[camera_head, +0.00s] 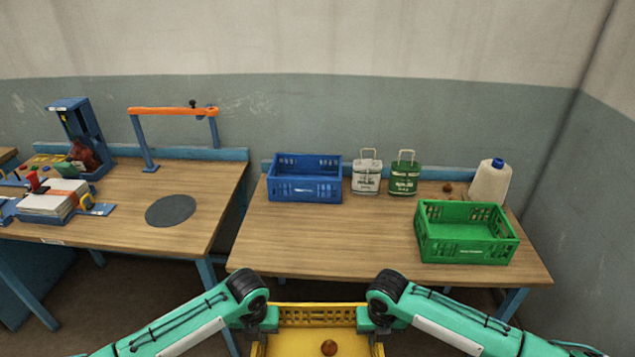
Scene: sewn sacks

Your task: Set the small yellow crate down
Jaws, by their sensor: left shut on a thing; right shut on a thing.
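The small yellow crate (316,308) is at the bottom middle of the head view, in front of the right-hand table. Its near part is cut off by the picture's lower edge. A small brown round thing (329,347) lies inside it. My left gripper (268,320) is shut on the crate's left side. My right gripper (366,321) is shut on its right side. The fingertips are partly hidden by the crate and the grippers' own bodies. The crate appears level between them, and I cannot tell its height above the floor.
The right-hand table (330,240) has a clear front and middle. A blue crate (305,190) stands at its back left, a green crate (466,250) at its right. Another table (120,225) is left.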

